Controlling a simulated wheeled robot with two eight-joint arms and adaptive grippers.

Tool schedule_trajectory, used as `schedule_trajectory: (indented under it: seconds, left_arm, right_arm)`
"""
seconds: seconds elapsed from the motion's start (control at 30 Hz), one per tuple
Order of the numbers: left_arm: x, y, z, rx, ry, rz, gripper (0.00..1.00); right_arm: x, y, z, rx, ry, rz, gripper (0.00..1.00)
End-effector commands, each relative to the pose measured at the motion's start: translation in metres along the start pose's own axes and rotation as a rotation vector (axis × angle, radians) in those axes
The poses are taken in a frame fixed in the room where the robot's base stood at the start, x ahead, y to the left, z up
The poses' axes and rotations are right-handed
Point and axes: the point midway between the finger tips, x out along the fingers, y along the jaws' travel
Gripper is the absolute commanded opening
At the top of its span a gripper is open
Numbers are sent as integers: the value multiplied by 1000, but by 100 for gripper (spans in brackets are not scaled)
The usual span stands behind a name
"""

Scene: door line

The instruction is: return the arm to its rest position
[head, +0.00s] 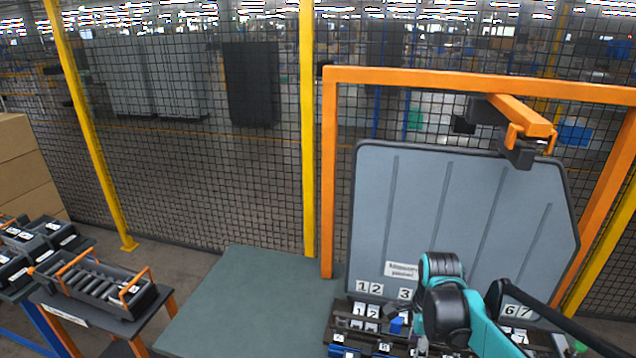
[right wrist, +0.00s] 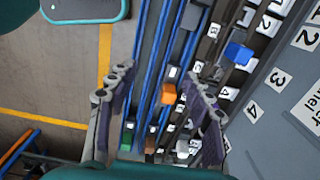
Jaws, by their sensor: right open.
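My right arm (head: 445,305) is teal and black and reaches out over the labelled rack (head: 345,338) in front of the grey door panel. The arm hides part of the rack and the panel's lower labels. In the right wrist view my right gripper (right wrist: 160,82) is open, its two fingers spread apart above the rack. An orange block (right wrist: 169,94) shows between the fingers, on the rack below; nothing is gripped. My left arm and gripper are not in view.
The grey door panel (head: 440,210) stands in an orange frame (head: 330,180) behind the rack. A blue block (right wrist: 238,53) sits on the rack. A green-grey platform (head: 235,305) looks clear. A tray with orange handles (head: 100,285) stands at left. Mesh fencing is behind.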

Motion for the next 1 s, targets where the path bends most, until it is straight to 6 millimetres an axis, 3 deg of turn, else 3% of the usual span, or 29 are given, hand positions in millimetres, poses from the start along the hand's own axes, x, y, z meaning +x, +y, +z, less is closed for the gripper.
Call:
schedule_trajectory:
  seconds: [0.27, 0.57, 1.0]
  left_arm:
    - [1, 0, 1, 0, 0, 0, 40]
    - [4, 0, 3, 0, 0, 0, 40]
    - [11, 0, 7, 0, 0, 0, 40]
  right_arm:
    - [-10, 14, 4, -191, -1, -66, 51]
    - [-23, 42, 10, -568, 28, -196, 51]
    - [-22, 111, 21, -1542, 335, -500, 51]
